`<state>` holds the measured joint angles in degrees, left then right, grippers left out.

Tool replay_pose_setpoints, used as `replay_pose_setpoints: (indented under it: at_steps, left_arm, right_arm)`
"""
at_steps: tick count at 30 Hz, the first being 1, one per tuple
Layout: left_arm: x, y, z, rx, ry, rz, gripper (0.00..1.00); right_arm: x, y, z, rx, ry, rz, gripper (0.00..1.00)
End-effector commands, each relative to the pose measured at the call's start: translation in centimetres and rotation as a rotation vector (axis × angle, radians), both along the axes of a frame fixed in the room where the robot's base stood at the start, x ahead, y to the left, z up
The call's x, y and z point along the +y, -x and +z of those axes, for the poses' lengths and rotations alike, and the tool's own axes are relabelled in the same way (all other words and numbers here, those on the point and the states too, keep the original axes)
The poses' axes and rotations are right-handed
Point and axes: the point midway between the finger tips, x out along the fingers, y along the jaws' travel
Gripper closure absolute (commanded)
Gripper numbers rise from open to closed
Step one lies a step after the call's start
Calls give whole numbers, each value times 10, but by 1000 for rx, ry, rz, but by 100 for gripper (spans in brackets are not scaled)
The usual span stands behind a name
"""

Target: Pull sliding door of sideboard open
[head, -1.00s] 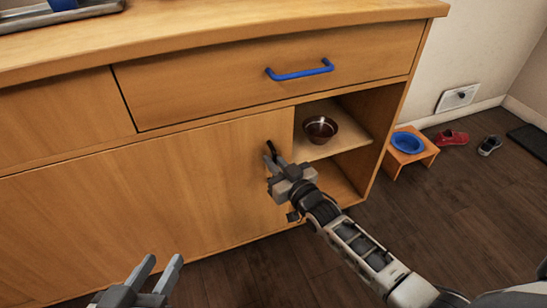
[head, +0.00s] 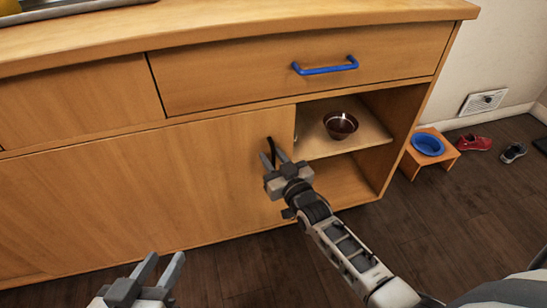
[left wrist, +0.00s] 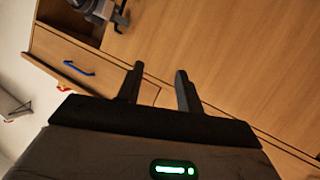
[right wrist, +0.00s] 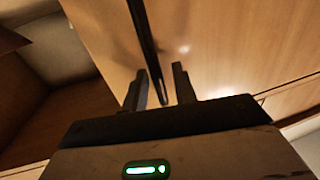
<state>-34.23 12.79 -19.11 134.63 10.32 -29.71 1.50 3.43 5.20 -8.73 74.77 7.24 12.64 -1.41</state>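The wooden sideboard has a sliding door (head: 150,190), and its right edge stands beside an open compartment (head: 345,145). A dark upright handle (head: 271,150) sits near that edge; it also shows in the right wrist view (right wrist: 150,50). My right gripper (head: 274,160) is at the handle. In the right wrist view its fingers (right wrist: 160,85) are apart, with the handle's lower end between them and a gap at the sides. My left gripper (head: 160,268) is open and empty, low in front of the door; its spread fingers show in the left wrist view (left wrist: 160,85).
A drawer with a blue handle (head: 325,66) is above the opening. A dark bowl (head: 340,125) sits on the shelf. An orange stand with a blue bowl (head: 428,145) and shoes (head: 475,142) are on the floor at right.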

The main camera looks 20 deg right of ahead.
Motion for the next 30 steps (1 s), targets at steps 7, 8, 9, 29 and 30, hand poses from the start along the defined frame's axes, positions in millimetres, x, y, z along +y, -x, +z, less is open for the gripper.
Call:
replay_pose_setpoints:
  at_steps: [7,8,9,29,30]
  left_arm:
    - [0,-1,3,1,-1,2,64]
    - [0,-1,4,4,-2,1,64]
    - [1,-1,4,10,-6,1,64]
    - [11,3,-26,192,-86,16,64]
    - [11,2,-26,193,-86,18,64]
  right_arm:
    - [-1,6,0,3,0,-1,72]
    - [-2,10,1,3,0,-1,72]
    - [-3,15,1,4,0,-1,72]
    - [-18,149,1,2,0,-1,72]
    - [-19,152,0,1,0,0,72]
